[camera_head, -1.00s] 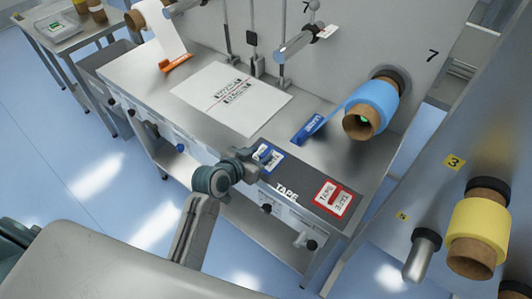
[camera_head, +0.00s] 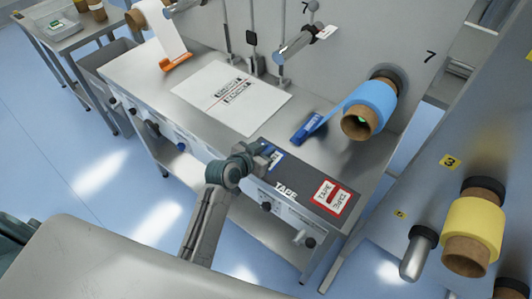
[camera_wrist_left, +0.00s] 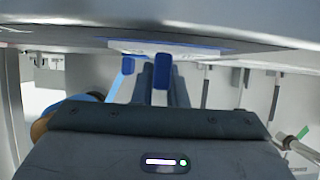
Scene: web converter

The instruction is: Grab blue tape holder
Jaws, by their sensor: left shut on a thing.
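The blue tape holder (camera_head: 277,162), a flat blue-edged plate with a white label, lies on the dark strip at the table's front edge. In the head view my left gripper (camera_head: 266,154) is at its left end and hides part of it. In the left wrist view the blue holder (camera_wrist_left: 175,48) shows as a thin edge-on strip, with my left fingertips (camera_wrist_left: 146,68) up against it. I take the left gripper to be shut on this holder. It appears still level with the tabletop. My right gripper is not in view.
A red-edged tape plate (camera_head: 331,197) lies to the right on the same strip. A small blue block (camera_head: 307,128) sits behind, at the end of blue tape from a roll (camera_head: 372,104). A white printed sheet (camera_head: 231,96) covers the middle. A yellow roll (camera_head: 474,222) is at right.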

